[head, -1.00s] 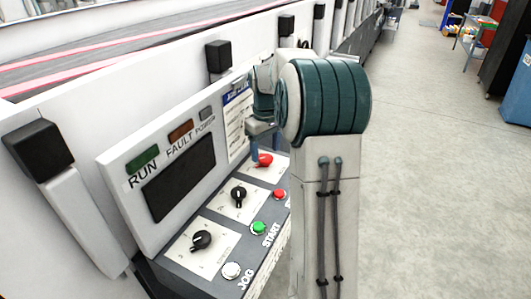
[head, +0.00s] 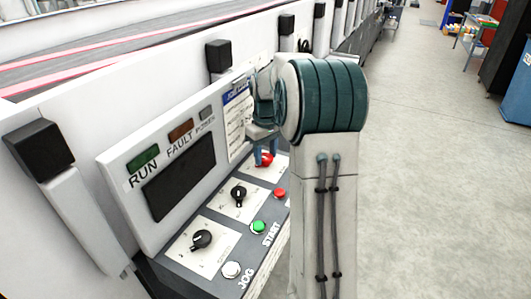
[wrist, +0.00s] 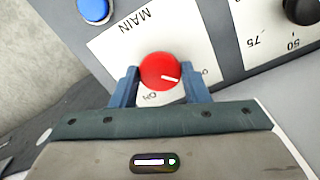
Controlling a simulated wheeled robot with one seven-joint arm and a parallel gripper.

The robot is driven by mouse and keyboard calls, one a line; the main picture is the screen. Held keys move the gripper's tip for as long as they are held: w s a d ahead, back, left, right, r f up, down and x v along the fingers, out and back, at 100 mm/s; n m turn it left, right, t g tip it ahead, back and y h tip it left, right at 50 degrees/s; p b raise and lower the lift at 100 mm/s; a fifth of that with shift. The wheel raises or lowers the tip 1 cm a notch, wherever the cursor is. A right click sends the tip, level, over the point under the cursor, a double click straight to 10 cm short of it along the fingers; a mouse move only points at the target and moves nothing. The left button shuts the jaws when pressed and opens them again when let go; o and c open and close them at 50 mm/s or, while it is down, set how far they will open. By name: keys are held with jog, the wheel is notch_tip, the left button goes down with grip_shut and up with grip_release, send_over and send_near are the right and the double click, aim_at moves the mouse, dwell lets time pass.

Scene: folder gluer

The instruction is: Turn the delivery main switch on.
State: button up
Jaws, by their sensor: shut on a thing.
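The main switch is a red round knob (wrist: 161,71) with a white pointer line, on a white plate (wrist: 115,48) marked MAIN. In the wrist view its pointer points to the right and slightly down, and part of the "ON" lettering shows below the knob. My gripper (wrist: 160,86) has its two blue fingers on either side of the knob and is shut on it. In the head view the red knob (head: 265,159) shows at the upper end of the panel, partly hidden behind my gripper (head: 264,157).
On the sloped panel are black dials (head: 201,239), a green START button (head: 259,228), a red button (head: 280,193) and a white JOG button (head: 231,270). A blue button (wrist: 94,9) lies close to the MAIN plate. A display housing (head: 180,178) rises behind the panel. Open floor (head: 440,160) lies to the right.

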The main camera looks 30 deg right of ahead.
aim_at(266, 156)
jog(key=m, duration=0.4)
jog(key=shift+m, duration=0.4)
jog(key=m, duration=0.4)
jog(key=shift+r+m, duration=0.1)
jog(key=shift+m, duration=0.2)
jog(key=m, duration=0.4)
jog(key=shift+p, duration=0.4)
jog(key=shift+m+p, duration=0.3)
jog(key=shift+m, duration=1.8)
jog(key=o, duration=1)
jog(key=shift+c, duration=0.2)
notch_tip(266, 156, up, 14)
jog(key=shift+b, duration=0.3)
